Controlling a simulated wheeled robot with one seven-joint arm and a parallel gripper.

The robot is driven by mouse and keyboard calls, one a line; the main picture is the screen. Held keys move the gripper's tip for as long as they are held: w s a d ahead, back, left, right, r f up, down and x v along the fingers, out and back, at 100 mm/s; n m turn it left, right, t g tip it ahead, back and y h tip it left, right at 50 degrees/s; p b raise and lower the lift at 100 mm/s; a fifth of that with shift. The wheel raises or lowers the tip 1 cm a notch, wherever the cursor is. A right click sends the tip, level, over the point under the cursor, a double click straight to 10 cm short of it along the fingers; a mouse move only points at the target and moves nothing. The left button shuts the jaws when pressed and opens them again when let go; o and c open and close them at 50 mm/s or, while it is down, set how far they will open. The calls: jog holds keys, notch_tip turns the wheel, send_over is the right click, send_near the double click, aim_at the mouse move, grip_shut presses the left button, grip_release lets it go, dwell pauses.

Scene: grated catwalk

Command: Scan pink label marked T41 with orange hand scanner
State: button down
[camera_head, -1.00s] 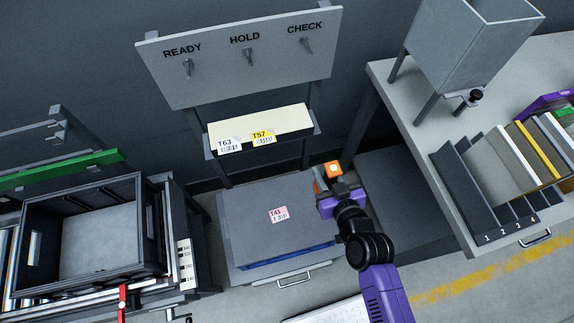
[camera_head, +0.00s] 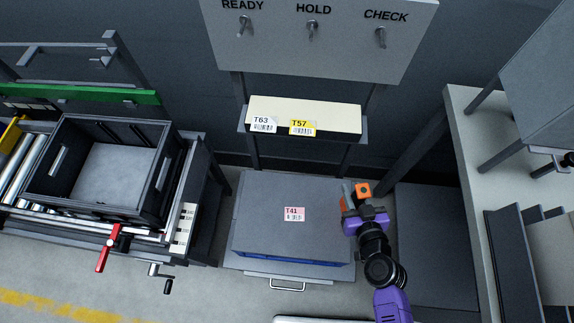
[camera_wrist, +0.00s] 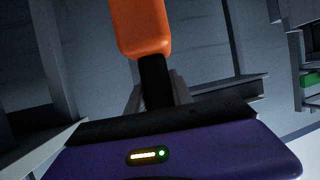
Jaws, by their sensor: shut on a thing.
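The pink label marked T41 (camera_head: 294,214) lies face up on the top of a grey box, with its barcode showing. My gripper (camera_head: 358,203) is just right of the label, over the right edge of the box. It is shut on the orange hand scanner (camera_head: 363,190), which also shows in the wrist view (camera_wrist: 140,28). There the scanner's orange body stands out beyond my purple gripper, joined by a dark part. The scanner and the label are apart in the picture. The label is not seen in the wrist view.
The grey box (camera_head: 260,235) has a handle at its front. Above it, a shelf (camera_head: 340,117) carries a white T63 label (camera_head: 263,125) and a yellow T57 label (camera_head: 302,128). A black crate (camera_head: 155,180) is on rollers at left. A workbench (camera_head: 462,130) stands at right.

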jog(key=shift+w+a+r+n+y, duration=0.3)
jog(key=shift+a+n+y, duration=0.1)
jog(key=shift+a+y, duration=0.15)
jog(key=s+a+r+n+g+y+p, duration=0.1)
jog(key=a+r+n+g+y, duration=0.4)
jog(key=a+r+n+g, duration=0.1)
jog(key=s+a+r+n+g+y+p, duration=0.1)
jog(key=s+a+r+n+g+y, duration=0.1)
jog(key=a+r+n+g+y, duration=0.2)
jog(key=a+r+n+g, duration=0.3)
jog(key=a+r+n, duration=0.1)
jog(key=a+r, duration=0.3)
jog(key=shift+s+a+r+n+y, duration=0.25)
jog(key=shift+r+n+y, duration=0.1)
jog(key=shift+r, duration=0.1)
notch_tip(320, 180, up, 8)
jog(key=p, duration=0.5)
